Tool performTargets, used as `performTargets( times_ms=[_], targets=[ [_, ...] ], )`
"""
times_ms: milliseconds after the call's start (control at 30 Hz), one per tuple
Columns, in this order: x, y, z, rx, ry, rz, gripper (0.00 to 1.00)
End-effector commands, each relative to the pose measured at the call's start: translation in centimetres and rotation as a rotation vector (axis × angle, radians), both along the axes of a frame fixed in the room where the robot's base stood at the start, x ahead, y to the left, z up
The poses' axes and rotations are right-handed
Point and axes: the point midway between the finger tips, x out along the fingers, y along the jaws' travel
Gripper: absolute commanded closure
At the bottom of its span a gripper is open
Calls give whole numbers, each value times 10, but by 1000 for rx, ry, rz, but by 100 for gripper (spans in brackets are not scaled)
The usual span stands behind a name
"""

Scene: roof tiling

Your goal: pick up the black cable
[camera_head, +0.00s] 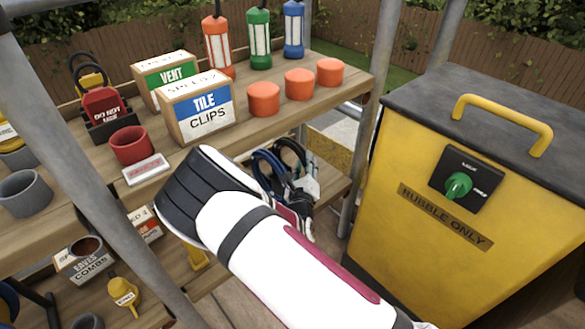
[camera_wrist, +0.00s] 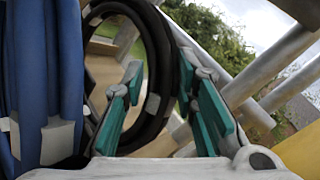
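The black cable (camera_wrist: 164,48) is a coil that stands upright as a ring in the wrist view, with a pale band around it. My gripper (camera_wrist: 159,72) is open, with one teal finger on each side of the coil's right-hand part. I cannot tell whether either finger touches it. In the head view the black cable (camera_head: 290,146) shows above the lower shelf, behind the blue cable (camera_head: 258,158), partly hidden by my arm.
The blue cable (camera_wrist: 45,75) hangs close on the left in the wrist view. The shelf post (camera_head: 372,110) and yellow rubble bin (camera_head: 440,240) stand to the right.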

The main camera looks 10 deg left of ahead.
Motion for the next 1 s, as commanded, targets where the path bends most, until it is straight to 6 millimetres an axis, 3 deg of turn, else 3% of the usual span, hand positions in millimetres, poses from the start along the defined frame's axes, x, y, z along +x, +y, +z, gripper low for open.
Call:
performTargets(
  times_ms=[167,300,767,1000],
  targets=[
    [0,0,1,0,0,0,73],
    [0,0,1,0,0,0,100],
    [0,0,5,2,-2,0,100],
    [0,1,44,6,-5,-1,100]
  ],
)
